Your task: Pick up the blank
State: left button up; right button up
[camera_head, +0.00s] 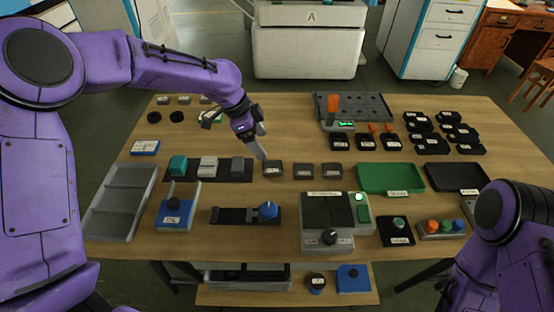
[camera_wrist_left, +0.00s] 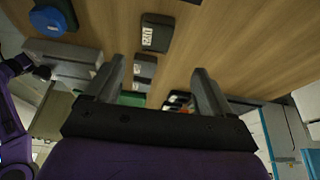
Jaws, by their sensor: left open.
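Three small dark grey labelled blocks stand in a row mid-table: the left one (camera_head: 272,169), the middle one (camera_head: 303,171) and the right one (camera_head: 331,170). Their labels are too small to read surely, so I cannot tell which is the blank. My left gripper (camera_head: 260,153) is open and empty, pointing down just above and behind the left block. In the left wrist view the left block (camera_wrist_left: 157,33) lies ahead of the open fingers (camera_wrist_left: 157,70); the middle block (camera_wrist_left: 145,65) shows between them. My right arm shows at lower right; its gripper is out of view.
A black strip (camera_head: 222,178) with teal, white and grey blocks lies left of the row. A green tray (camera_head: 390,178) and black tray (camera_head: 455,177) lie right. A blue-knobbed fixture (camera_head: 268,210) and a grey machine (camera_head: 328,240) stand in front. A grey pegboard stands behind.

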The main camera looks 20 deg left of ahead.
aim_at(273, 166)
pick_arm(q)
jog(key=x, duration=0.6)
jog(key=s+p+x, duration=0.1)
jog(key=x, duration=0.2)
jog(key=shift+f, duration=0.4)
jog(key=shift+w, duration=0.1)
jog(key=c, duration=1.5)
